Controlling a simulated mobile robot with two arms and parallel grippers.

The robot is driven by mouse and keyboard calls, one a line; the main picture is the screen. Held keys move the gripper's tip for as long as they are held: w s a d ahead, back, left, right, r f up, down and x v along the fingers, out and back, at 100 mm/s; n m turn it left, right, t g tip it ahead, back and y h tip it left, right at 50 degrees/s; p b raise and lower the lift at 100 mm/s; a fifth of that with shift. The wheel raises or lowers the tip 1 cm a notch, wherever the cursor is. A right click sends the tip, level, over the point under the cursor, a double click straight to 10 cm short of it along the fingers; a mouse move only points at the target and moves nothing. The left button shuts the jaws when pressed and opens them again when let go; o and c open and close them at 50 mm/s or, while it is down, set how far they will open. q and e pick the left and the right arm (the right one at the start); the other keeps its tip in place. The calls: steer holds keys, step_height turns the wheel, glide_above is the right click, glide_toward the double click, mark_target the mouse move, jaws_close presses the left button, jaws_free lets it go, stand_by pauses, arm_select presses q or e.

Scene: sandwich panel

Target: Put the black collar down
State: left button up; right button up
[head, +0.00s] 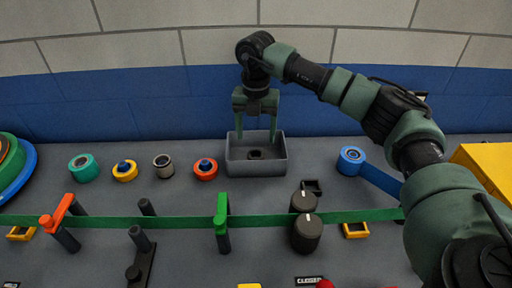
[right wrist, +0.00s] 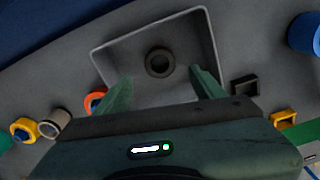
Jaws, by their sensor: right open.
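The black collar (head: 254,154) lies on the floor of a grey open bin (head: 272,168) at the back of the panel. In the right wrist view the collar (right wrist: 159,62) shows as a dark ring with a round hole, inside the bin (right wrist: 118,67) and apart from its walls. My right gripper (head: 256,138) points down over the bin. Its two green fingers (right wrist: 158,88) are spread apart with nothing between them, and the collar shows beyond their tips. My left gripper is not in view.
Left of the bin stand a red ring (head: 205,169), a grey ring (head: 164,166), a yellow ring (head: 125,171) and a teal ring (head: 83,168). A blue roll (head: 351,160) stands right. A green band (head: 170,222) crosses in front, past dark knobs (head: 307,232).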

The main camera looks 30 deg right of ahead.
steer(key=shift+r, duration=2.6)
